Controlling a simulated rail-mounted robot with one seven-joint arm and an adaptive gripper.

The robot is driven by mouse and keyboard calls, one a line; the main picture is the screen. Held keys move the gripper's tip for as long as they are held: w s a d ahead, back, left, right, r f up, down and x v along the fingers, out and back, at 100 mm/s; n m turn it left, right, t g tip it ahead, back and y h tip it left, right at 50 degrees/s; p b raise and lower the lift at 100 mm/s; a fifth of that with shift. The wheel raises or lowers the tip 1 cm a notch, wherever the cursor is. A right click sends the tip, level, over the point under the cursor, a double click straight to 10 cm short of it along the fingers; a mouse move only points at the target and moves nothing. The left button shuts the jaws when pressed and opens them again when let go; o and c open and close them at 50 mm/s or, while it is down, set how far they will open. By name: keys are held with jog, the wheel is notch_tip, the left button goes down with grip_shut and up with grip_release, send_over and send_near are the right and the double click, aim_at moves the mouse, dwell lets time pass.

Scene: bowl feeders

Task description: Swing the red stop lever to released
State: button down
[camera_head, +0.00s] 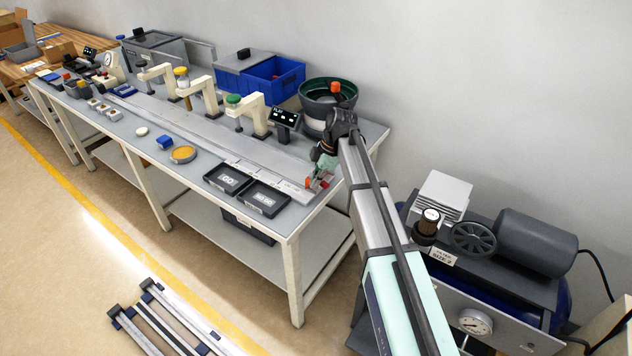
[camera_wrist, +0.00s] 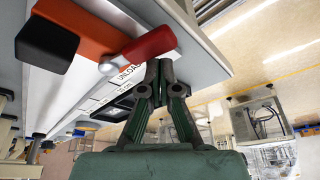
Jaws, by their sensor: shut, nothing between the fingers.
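The red stop lever (camera_wrist: 148,46) shows large in the wrist view, pivoted on an orange block (camera_wrist: 88,28) with a black end piece (camera_wrist: 46,45). The lever also shows small in the head view (camera_head: 324,183), at the right end of the long grey rail on the bench. My gripper (camera_wrist: 160,68) is shut and empty, its fingertips right beside the lever's free end. I cannot tell whether they touch it. In the head view my gripper (camera_head: 317,178) partly hides the lever area.
Two black bins (camera_head: 263,198) stand left of the lever on the bench (camera_head: 210,180). A green bowl feeder (camera_head: 318,95) stands behind, with a small display (camera_head: 285,117) nearby. A label reading "UNLOA…" (camera_wrist: 128,70) lies by the lever. The compressor (camera_head: 530,250) is at right.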

jog(key=shift+w+a, duration=0.1)
jog(key=shift+w, duration=0.05)
jog(key=shift+w+a, duration=0.4)
jog(key=shift+w, duration=0.1)
jog(key=shift+s+a, duration=0.25)
jog(key=shift+s, duration=0.1)
jog(key=shift+s+a+r, duration=0.2)
jog(key=shift+s+a, duration=0.3)
jog(key=shift+a, duration=0.1)
jog(key=shift+s+a+r, duration=0.15)
jog(key=shift+s+a, duration=0.3)
jog(key=shift+a, duration=0.1)
jog(key=w+b+v, duration=0.1)
jog(key=v, duration=0.8)
jog(key=shift+w+a+b, duration=0.15)
jog(key=shift+a+b, duration=0.05)
jog(key=shift+b, duration=0.2)
jog(key=shift+r, duration=0.1)
